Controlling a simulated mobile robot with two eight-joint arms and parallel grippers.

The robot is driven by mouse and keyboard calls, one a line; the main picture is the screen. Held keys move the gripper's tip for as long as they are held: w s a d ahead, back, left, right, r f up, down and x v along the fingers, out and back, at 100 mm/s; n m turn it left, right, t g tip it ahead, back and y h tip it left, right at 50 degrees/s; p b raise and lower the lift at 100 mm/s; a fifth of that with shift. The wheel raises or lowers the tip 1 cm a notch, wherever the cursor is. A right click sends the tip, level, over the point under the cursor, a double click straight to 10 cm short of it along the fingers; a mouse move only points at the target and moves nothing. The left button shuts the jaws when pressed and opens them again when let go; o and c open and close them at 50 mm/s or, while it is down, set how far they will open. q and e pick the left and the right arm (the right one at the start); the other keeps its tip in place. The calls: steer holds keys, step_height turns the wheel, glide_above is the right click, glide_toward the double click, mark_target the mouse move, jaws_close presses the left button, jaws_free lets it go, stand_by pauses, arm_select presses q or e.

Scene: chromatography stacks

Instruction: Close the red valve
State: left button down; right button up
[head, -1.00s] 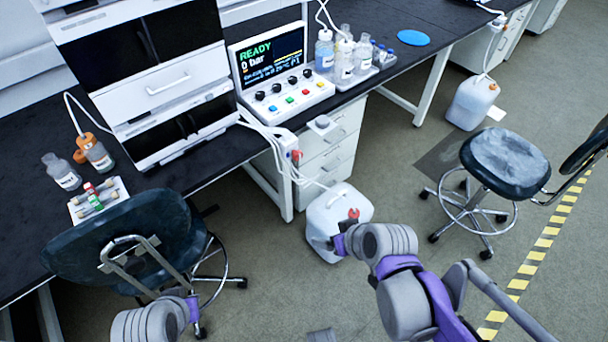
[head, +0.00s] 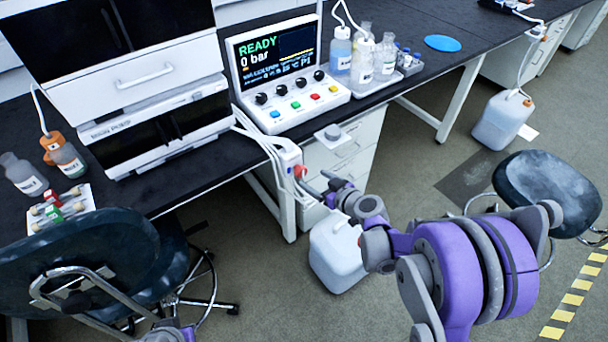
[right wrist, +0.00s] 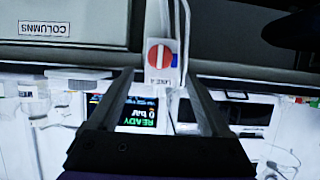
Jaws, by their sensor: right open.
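The red valve (head: 299,171) is a small red knob on the white housing at the bench's front edge, below the console. In the right wrist view, which is upside down, the valve (right wrist: 153,53) is a red disc with a white bar across it, beside a small line label. My right gripper (head: 317,183) is open and just right of the valve in the head view. In the right wrist view the valve shows beyond and between the fingertips of the open gripper (right wrist: 159,76). I cannot tell whether they touch it. My left gripper is out of view.
A console (head: 290,70) reading READY, 0 bar stands on the black bench above. White tubes run from the bench to the valve housing. A white jug (head: 336,256) stands on the floor below my right arm. Stools stand left (head: 90,255) and right (head: 548,190).

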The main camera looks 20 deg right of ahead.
mark_target(303, 172)
steer(key=b+x, duration=0.1)
steer(key=x, duration=0.5)
steer(key=shift+w+a+f, duration=0.1)
steer(key=shift+w+f, duration=0.1)
steer(key=shift+w, duration=0.15)
jaws_close()
